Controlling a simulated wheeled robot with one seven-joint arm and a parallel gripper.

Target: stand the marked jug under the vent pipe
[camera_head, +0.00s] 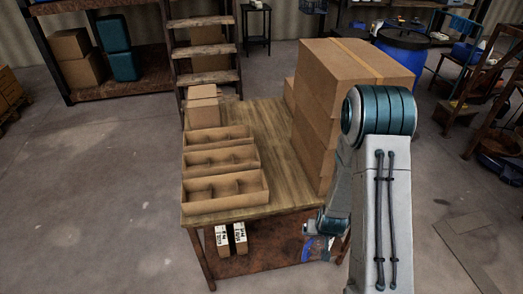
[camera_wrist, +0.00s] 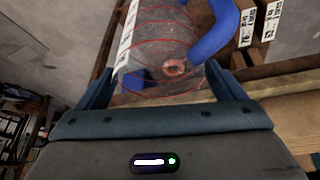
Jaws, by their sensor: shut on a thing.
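My gripper (camera_wrist: 160,92) is shut on a clear jug (camera_wrist: 155,35) in the wrist view, with one finger on each side of it. The jug has thin red rings around its body, a white label strip on its left, a thick blue handle (camera_wrist: 215,35) and a small reddish round part facing me. In the head view my gripper (camera_head: 318,240) is low at the table's right front, beside the lower shelf. A blue piece, likely the jug's handle (camera_head: 307,251), shows there; the rest is hard to make out. I cannot make out a vent pipe in either view.
A wooden table (camera_head: 245,116) carries divided cardboard trays (camera_head: 225,207) and tall stacked boxes (camera_head: 345,65) close to my arm. Small labelled boxes (camera_head: 222,241) stand on its rusty lower shelf (camera_head: 270,262). The floor at left is clear. A blue drum (camera_head: 402,52) stands behind.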

